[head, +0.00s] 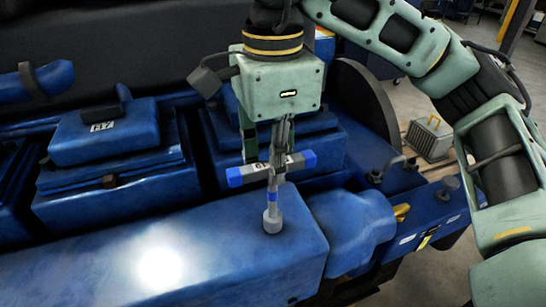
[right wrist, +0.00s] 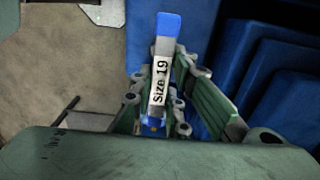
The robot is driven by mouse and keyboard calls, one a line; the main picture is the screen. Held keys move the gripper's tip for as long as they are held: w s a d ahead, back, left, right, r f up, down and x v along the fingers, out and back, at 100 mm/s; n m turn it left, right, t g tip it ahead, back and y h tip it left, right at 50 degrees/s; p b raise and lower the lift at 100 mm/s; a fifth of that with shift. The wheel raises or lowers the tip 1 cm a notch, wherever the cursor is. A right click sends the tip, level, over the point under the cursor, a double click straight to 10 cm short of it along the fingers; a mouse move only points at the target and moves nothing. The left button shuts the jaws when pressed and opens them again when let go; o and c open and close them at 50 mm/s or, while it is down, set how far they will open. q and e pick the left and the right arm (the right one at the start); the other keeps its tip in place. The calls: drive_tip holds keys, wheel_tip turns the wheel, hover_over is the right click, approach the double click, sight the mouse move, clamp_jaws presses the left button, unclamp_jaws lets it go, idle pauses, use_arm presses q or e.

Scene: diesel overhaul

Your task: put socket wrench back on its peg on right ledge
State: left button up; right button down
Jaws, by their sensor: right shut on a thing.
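The socket wrench (head: 270,170) is a T-shaped tool with a grey handle bar, blue ends and a socket at the bottom of its shaft. My right gripper (head: 268,160) is shut on it at the handle, and the wrench hangs about upright over the long blue engine cover. I cannot tell whether the socket touches the cover. In the right wrist view the handle (right wrist: 160,85) reads "Size 19" and sits between the fingers. The right ledge (head: 425,205) is a blue shelf at the engine's right end, with small upright posts (head: 448,187) on it. My left gripper is not in view.
A rounded blue housing (head: 355,228) lies between the long cover and the ledge. A yellow piece (head: 401,212) is beside the ledge. A dark wheel (head: 365,100) stands behind. Blue blocks (head: 105,132) fill the left.

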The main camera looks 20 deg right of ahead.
drive_tip(key=shift+f, duration=0.2)
drive_tip(key=c, duration=1.6)
unclamp_jaws()
drive_tip(key=o, duration=0.6)
drive_tip(key=shift+c, duration=0.2)
drive_tip(key=shift+r, duration=0.15)
wheel_tip(320, 180, up, 9)
drive_tip(key=p, duration=0.8)
drive_tip(key=shift+s, duration=0.1)
